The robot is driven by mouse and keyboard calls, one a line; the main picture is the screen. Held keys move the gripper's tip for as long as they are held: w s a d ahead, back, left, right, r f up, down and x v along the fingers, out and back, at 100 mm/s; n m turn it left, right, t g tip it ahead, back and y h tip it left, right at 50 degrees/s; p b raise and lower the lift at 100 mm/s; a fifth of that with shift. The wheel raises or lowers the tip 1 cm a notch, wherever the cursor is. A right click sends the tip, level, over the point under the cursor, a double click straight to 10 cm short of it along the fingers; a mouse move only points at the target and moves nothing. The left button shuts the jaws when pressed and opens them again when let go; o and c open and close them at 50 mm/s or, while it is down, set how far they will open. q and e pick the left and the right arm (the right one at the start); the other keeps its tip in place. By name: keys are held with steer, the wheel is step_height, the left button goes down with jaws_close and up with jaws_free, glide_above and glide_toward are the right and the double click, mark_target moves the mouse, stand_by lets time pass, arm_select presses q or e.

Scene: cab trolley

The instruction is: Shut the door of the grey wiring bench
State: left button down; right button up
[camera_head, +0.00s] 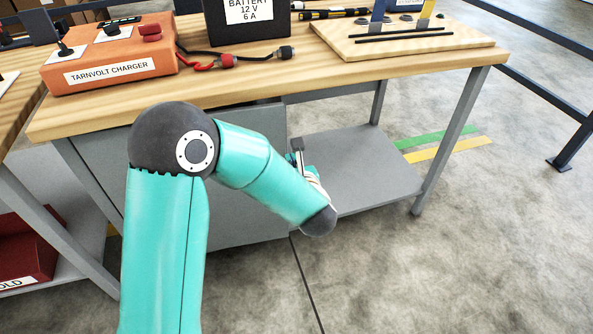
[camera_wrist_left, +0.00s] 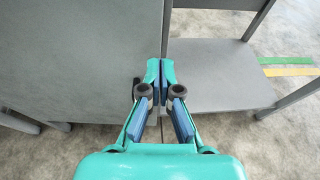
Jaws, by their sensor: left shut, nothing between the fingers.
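The grey wiring bench has a wooden top (camera_head: 390,75) and a flat grey door panel (camera_head: 250,150) below its left half. The panel also fills the left of the left wrist view (camera_wrist_left: 80,65). My arm covers much of it in the head view, and I cannot tell how far it stands open. My left gripper (camera_head: 298,150) is by the panel's right edge, partly hidden behind my forearm. In the left wrist view its fingertips (camera_wrist_left: 160,68) are together and empty at that edge; contact is unclear. My right gripper is not in view.
An orange charger (camera_head: 110,60), a black battery (camera_head: 245,25) and a wooden board (camera_head: 400,40) are on the top. A grey lower shelf (camera_head: 370,175) lies right of the panel. A dark red box (camera_head: 25,245) is at the left. The floor in front is clear.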

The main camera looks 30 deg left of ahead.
arm_select(q)
steer(key=shift+r+x, duration=0.2)
steer(key=shift+x, duration=0.7)
steer(key=shift+r+x, duration=0.15)
steer(key=shift+x, duration=0.8)
steer(key=shift+r+x, duration=0.2)
steer(key=shift+x, duration=0.7)
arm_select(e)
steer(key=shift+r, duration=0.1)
arm_select(q)
steer(key=shift+w+a, duration=0.1)
steer(key=shift+w, duration=0.05)
